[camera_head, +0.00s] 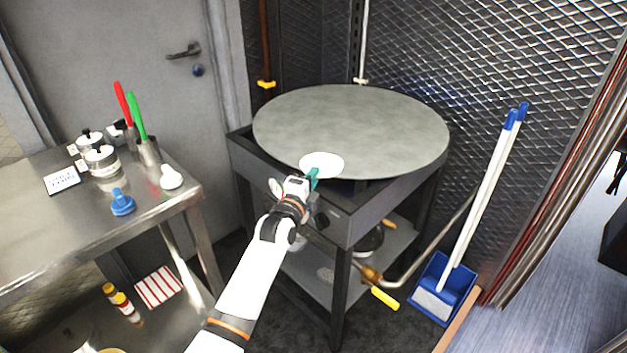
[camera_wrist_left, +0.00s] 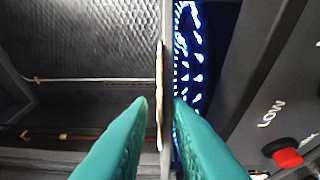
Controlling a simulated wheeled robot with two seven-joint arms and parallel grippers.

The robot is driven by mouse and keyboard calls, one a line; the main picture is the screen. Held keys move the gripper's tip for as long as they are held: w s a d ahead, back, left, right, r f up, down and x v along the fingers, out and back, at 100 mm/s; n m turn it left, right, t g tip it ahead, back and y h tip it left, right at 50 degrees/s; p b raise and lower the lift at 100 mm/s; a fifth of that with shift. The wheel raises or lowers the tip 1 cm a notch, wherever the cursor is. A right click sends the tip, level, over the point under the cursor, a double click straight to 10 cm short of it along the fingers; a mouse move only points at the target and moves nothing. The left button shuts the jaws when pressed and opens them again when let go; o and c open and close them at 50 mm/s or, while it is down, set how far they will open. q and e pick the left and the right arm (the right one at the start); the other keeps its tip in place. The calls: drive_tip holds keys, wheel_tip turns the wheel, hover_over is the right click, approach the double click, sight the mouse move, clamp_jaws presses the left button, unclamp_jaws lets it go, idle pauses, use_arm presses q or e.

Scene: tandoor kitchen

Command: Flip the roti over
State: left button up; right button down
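The roti (camera_head: 322,163) is a pale, flat disc lying on the front edge of the large round grey griddle (camera_head: 350,120). In the left wrist view the roti (camera_wrist_left: 159,90) appears edge-on as a thin tan strip against the griddle plate (camera_wrist_left: 167,60). My left gripper (camera_head: 313,178) has teal fingers and is at the front rim, by the roti's near edge. In the left wrist view its fingers (camera_wrist_left: 160,102) are apart, one on the roti's side and one on the burner side, with the edges between them. My right gripper is not in view.
Blue flames (camera_wrist_left: 188,75) burn under the griddle. The dark stove frame (camera_head: 375,208) has a red knob (camera_wrist_left: 287,152) close to my left gripper. A steel table (camera_head: 60,235) with utensils stands left. A blue dustpan (camera_head: 440,290) with white handles stands right.

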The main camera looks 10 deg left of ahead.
use_arm(q)
clamp_jaws()
drive_tip(key=s+a+r+p, duration=0.1)
drive_tip(key=s+r+p, duration=0.2)
drive_tip(key=s+p, duration=0.4)
drive_tip(key=s+a+r+p, duration=0.1)
drive_tip(key=s+r+p, duration=0.3)
drive_tip(key=p, duration=0.5)
drive_tip(key=s, duration=0.2)
drive_tip(key=shift+s+a+r, duration=0.25)
drive_tip(key=shift+s+a, duration=0.1)
